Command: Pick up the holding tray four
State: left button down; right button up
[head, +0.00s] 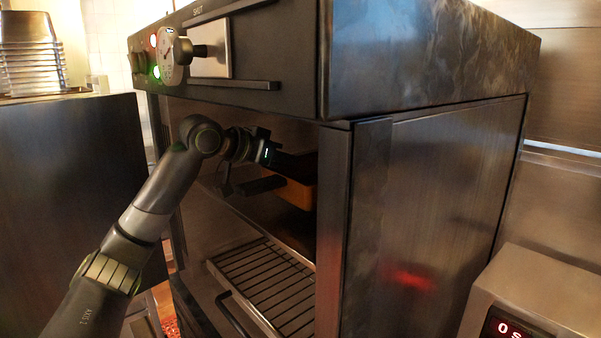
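My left gripper (282,163) reaches from the left into the dark opening of the char grill. Its fingers are dark against the interior, so I cannot tell whether they are apart or closed. Just below and right of it is an orange-brown block-like thing (301,193), partly hidden by the grill's front post. It may be a holding tray, but no number is readable. A dark handle-like bar (262,185) sticks out to the left at about its height. Whether the gripper touches either cannot be told. My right gripper is not in view.
The char grill (430,60) has a knob and gauge on its upper front. A slatted rack (268,285) lies low in its opening. Stacked metal pans (32,55) stand on a dark cabinet at left. A steel box with a red display (540,300) is at lower right.

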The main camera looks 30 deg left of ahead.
pick_arm(q)
jog(key=s+a+b, duration=0.5)
jog(key=s+b, duration=0.4)
jog(key=s, duration=0.3)
jog(key=shift+s+b, duration=0.4)
